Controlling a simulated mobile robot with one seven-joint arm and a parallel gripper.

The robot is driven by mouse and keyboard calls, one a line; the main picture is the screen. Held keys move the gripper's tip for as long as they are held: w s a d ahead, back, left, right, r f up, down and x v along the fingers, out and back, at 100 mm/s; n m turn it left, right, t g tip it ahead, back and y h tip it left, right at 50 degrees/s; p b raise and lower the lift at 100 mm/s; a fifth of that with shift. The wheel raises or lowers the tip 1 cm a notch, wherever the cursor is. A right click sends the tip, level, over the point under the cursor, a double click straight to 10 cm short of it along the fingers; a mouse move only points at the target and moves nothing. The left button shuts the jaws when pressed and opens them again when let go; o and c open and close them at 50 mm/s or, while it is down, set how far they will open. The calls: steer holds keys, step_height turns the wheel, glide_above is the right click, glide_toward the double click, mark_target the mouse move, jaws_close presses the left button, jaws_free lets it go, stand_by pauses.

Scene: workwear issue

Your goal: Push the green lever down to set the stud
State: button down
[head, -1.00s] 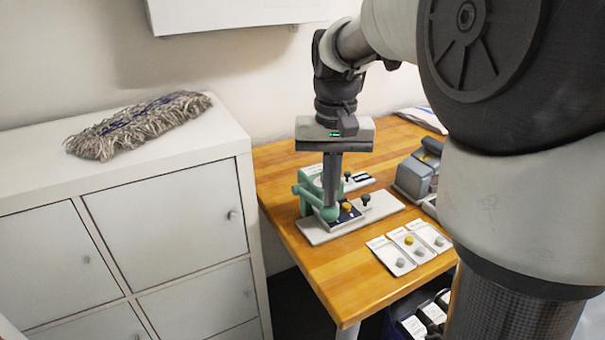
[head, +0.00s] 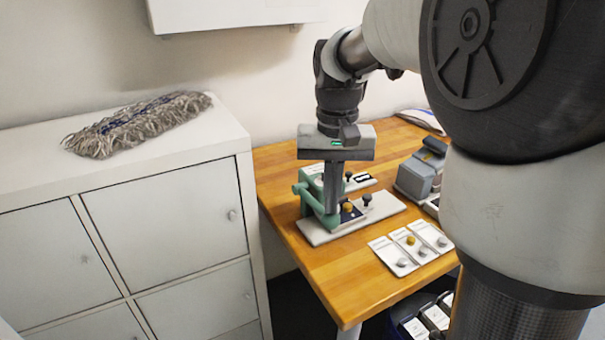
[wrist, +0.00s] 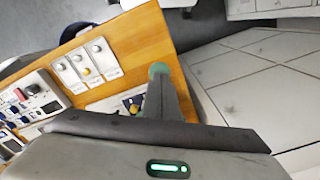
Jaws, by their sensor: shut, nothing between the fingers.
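The green setting press (head: 311,178) stands on a pale base plate (head: 372,214) near the left edge of the wooden table. Its green lever (head: 307,195) shows at the front left of the press, partly hidden by my fingers. A round green end shows in the wrist view (wrist: 158,69), just beyond my fingers. My gripper (head: 333,209) points down at the lever, fingers shut and empty. I cannot tell whether the fingertips touch the lever. A dark block with a brass-coloured stud (head: 348,207) sits beside the fingertips on the right.
Several white cards with round studs (head: 411,241) lie in front of the plate. Small dark-knobbed posts (head: 367,199) stand to the right of the fingers. A grey device (head: 417,177) stands farther right. A white cabinet (head: 160,215) with a mop head (head: 140,123) borders the table's left.

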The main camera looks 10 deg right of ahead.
stand_by(0.4)
step_height(320, 180, up, 13)
steer(key=p, duration=1.1)
steer(key=shift+p, duration=0.3)
